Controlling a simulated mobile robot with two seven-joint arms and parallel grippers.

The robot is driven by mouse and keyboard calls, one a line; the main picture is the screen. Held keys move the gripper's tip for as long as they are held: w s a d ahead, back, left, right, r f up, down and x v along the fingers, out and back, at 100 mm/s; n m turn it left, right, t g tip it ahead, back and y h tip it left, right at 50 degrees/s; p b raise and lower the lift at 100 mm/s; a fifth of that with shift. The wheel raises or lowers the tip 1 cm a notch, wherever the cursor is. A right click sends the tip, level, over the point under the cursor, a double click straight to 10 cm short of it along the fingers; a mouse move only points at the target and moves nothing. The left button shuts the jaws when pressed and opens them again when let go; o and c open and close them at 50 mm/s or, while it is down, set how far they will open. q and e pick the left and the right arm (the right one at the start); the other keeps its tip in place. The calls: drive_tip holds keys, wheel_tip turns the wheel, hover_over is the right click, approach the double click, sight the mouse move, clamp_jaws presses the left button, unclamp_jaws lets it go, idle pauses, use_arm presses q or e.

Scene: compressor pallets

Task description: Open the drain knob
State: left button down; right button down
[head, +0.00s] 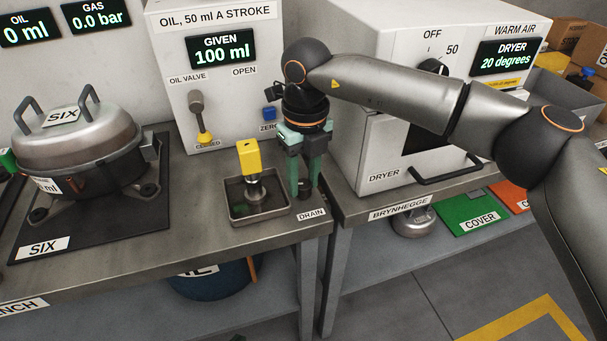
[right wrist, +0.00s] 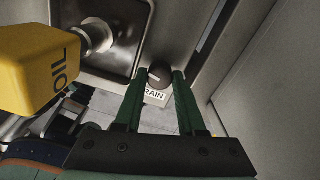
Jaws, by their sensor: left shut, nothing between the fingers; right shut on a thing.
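The drain knob is a small dark round knob with a pale pointer line, seen in the right wrist view (right wrist: 160,77), next to the DRAIN label (right wrist: 154,95). In the head view the knob (head: 304,188) is mostly hidden by the fingers. My right gripper (head: 303,187) points straight down over it at the bench's right end. Its green fingertips (right wrist: 163,74) are closed on the knob's two sides. The steel drain tray (head: 233,211) is just left of it. My left gripper is not in view.
A yellow OIL block (head: 247,155) stands on a metal fitting in the tray. The oil dispenser (head: 169,109) and the white dryer (head: 372,172) stand close behind and right of my right gripper. Compressor SIX (head: 85,150) is on a dark mat at left.

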sight(305, 183)
drive_tip(key=shift+n, duration=1.1)
drive_tip(key=c, duration=0.5)
unclamp_jaws()
drive_tip(key=shift+s+a, duration=0.1)
drive_tip(key=r+p, duration=0.3)
drive_tip(key=r, duration=0.2)
drive_tip(key=r+p, duration=0.2)
drive_tip(key=r, duration=0.1)
drive_tip(key=shift+w+d+r+p, duration=0.1)
drive_tip(key=shift+w+d+p, duration=0.15)
drive_tip(key=shift+p, duration=0.1)
